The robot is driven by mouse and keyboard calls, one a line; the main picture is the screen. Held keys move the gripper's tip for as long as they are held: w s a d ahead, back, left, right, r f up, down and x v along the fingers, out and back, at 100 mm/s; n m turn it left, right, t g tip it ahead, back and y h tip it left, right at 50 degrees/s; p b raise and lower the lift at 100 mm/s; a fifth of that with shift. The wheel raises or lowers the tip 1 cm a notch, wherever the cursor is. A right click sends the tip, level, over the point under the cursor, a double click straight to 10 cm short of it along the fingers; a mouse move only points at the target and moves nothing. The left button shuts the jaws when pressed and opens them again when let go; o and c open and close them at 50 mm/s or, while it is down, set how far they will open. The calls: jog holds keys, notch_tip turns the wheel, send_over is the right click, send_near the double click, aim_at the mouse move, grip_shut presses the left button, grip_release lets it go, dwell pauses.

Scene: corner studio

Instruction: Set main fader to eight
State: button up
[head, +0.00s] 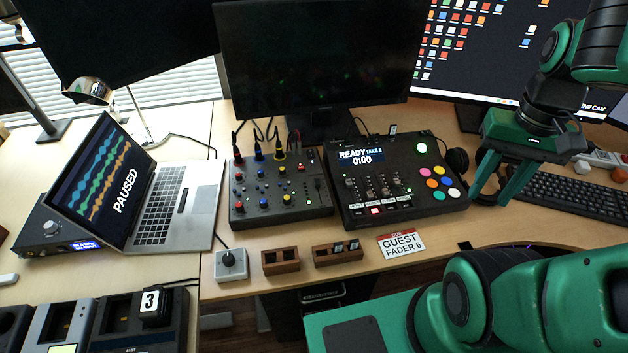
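A black broadcast console (440,208) stands on the desk, with a small screen reading READY TAKE 2 0:00, several faders (378,187), a row of small buttons and coloured pads. The fader labels and scale are too small to read, so I cannot tell which is the main fader or its setting. A smaller black mixer (270,215) with coloured knobs stands to its left. My green gripper (490,200) is to the right of the console, between it and the keyboard. Its two fingers point down, apart and with nothing visible between them.
A card reading CUE GUEST FADER 6 (402,243) lies at the front edge. A knob box (231,264) and two wooden blocks (281,261) stand before the mixer. A laptop (165,215) reads PAUSED. Headphones (457,160) and a keyboard (575,195) are right of the console.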

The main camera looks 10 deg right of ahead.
dwell(0.4)
jog(key=shift+s+r, duration=0.15)
jog(key=shift+s, duration=0.2)
jog(key=shift+c, duration=0.6)
jog(key=n, duration=0.6)
send_over(317, 181)
notch_tip(317, 181, down, 4)
jog(key=f, duration=0.1)
notch_tip(317, 181, down, 10)
jog(key=shift+r, duration=0.1)
grip_shut()
